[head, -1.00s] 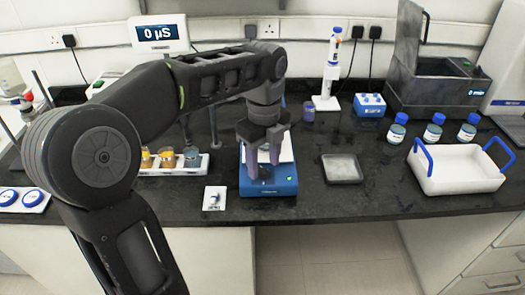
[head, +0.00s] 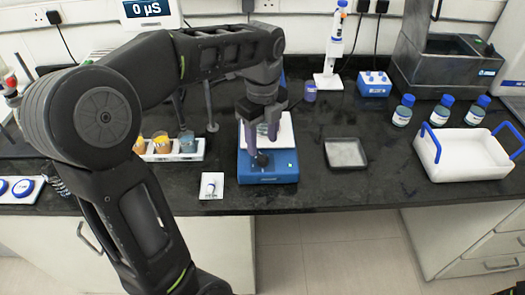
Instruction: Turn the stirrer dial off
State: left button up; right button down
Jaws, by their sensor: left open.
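The stirrer (head: 268,172) is a blue unit with a white top plate, standing near the front of the dark bench. Its dark round dial (head: 261,160) shows on the front face, and a small green light shows to its right. I cannot read the dial's setting. My left gripper (head: 262,140) is open over the stirrer, its fingers pointing down above and behind the dial. The fingers look apart from the dial and cover part of the white plate. A small greyish thing shows between the fingers, too hidden to name. My right gripper is not in view.
A rack of small beakers (head: 168,155) stands left of the stirrer, with a small white pad (head: 212,186) in front of it. A grey tray (head: 345,153) lies to the right. Farther right are several blue-capped bottles (head: 403,112) and a white blue-handled tray (head: 463,160).

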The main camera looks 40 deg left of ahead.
aim_at(263, 155)
pick_arm(q)
notch_tip(263, 155, down, 5)
jog(key=shift+f, duration=0.1)
dwell(0.3)
grip_shut()
dwell(0.4)
